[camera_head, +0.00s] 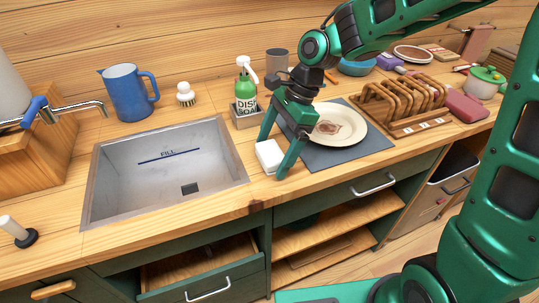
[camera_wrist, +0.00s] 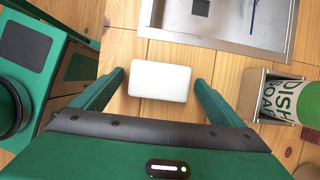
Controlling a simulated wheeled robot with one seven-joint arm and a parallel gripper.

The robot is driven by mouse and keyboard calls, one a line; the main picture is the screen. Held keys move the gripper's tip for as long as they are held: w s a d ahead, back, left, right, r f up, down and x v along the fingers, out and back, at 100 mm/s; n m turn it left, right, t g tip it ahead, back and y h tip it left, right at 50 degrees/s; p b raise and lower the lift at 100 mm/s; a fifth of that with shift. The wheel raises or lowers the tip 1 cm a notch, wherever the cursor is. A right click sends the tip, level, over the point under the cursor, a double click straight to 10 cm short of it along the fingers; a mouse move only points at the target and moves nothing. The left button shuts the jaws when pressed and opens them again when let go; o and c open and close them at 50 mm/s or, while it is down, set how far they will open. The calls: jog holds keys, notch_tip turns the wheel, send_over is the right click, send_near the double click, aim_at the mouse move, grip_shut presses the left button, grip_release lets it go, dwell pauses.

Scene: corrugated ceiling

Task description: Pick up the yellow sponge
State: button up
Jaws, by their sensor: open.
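A pale, off-white block (camera_head: 269,156) lies on the wooden counter near the sink's right edge; it looks whitish rather than clearly yellow. It fills the middle of the wrist view (camera_wrist: 160,81). My gripper (camera_head: 272,158) points down over it, open, with one finger on each side of the block. In the wrist view the fingers (camera_wrist: 160,78) stand apart from the block, with a gap of bare wood on both sides. No other sponge-like thing is clear in view.
The metal sink (camera_head: 165,165) is left of the block. A green dish soap bottle (camera_head: 246,88) stands in a holder (camera_head: 247,119) behind it. A plate (camera_head: 335,125) on a grey mat (camera_head: 355,157) and a wooden rack (camera_head: 405,125) are to the right. A drawer (camera_head: 205,275) below stands open.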

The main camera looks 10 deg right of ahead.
aim_at(266, 152)
jog(key=c, duration=1.1)
jog(key=shift+c, duration=0.2)
jog(key=shift+r, duration=0.45)
notch_tip(266, 152, up, 4)
jog(key=shift+f, duration=0.25)
jog(key=s+a+r, duration=0.6)
jog(key=s+a, duration=0.2)
jog(key=shift+s+r, duration=0.25)
jog(key=shift+r, duration=0.05)
